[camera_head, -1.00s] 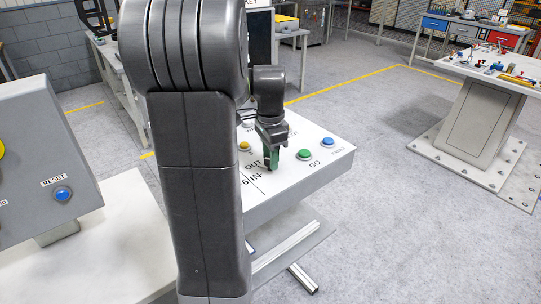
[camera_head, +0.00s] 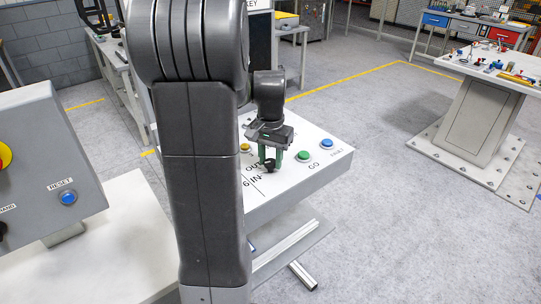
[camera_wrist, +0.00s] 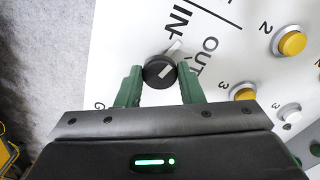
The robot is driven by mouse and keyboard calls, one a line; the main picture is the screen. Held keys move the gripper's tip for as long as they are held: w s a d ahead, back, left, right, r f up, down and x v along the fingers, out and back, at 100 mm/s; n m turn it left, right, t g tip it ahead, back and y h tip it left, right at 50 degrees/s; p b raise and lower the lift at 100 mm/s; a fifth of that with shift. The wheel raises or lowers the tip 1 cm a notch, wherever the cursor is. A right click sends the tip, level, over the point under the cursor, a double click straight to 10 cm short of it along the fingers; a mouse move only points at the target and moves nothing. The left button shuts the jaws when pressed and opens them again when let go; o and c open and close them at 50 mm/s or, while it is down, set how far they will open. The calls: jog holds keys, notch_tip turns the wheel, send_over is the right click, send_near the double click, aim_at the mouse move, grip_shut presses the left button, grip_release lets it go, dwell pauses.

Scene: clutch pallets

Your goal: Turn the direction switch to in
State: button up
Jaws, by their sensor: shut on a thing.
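The direction switch is a round black knob with a white pointer mark (camera_wrist: 158,75), set on a white panel (camera_wrist: 115,45) beside the printed words IN and OUT. In the wrist view the mark slants up and right; I cannot tell exactly which label it points at. My gripper (camera_wrist: 160,70) is shut on the knob, with one green finger on each side. In the head view my gripper (camera_head: 270,162) points down at the panel top, and the dark knob (camera_head: 270,168) shows between the fingers.
A green GO button (camera_head: 303,156) and a blue button (camera_head: 326,143) lie right of my gripper. Yellow buttons (camera_wrist: 292,42) and a white button (camera_wrist: 290,113) show in the wrist view. A grey box with a blue RESET button (camera_head: 68,197) stands left.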

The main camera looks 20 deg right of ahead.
aim_at(271, 162)
jog(key=shift+n+p, duration=0.3)
jog(key=shift+n, duration=1.4)
jog(key=o, duration=1)
notch_tip(271, 162, up, 14)
jog(key=shift+f, duration=0.15)
